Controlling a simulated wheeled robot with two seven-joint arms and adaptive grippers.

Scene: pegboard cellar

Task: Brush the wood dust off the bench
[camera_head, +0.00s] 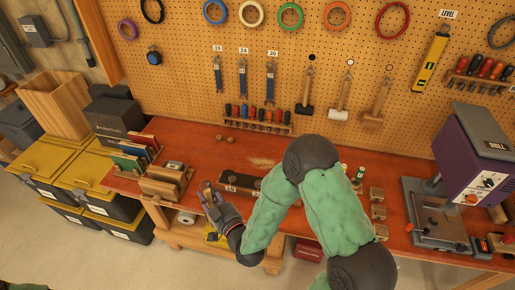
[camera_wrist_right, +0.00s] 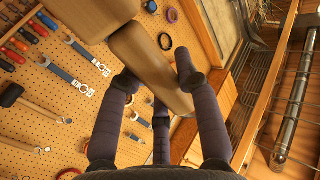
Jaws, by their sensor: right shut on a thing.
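The wood dust (camera_head: 262,162) is a thin pale patch on the red-brown bench top (camera_head: 205,151), behind my right forearm. My right gripper (camera_head: 208,193) is at the bench's front edge, left of the dust and apart from it. It is shut on a wooden piece, seemingly the brush. In the right wrist view the gripper's dark fingers (camera_wrist_right: 157,82) close around this pale wooden piece (camera_wrist_right: 150,65). My left gripper is not in view.
A dark labelled block (camera_head: 245,183) lies by my forearm. A wooden rack of books (camera_head: 165,183) stands at the left, a purple drill press (camera_head: 470,150) at the right. Small wooden blocks (camera_head: 377,211) sit right of my arm. The pegboard (camera_head: 180,80) with hanging tools rises behind.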

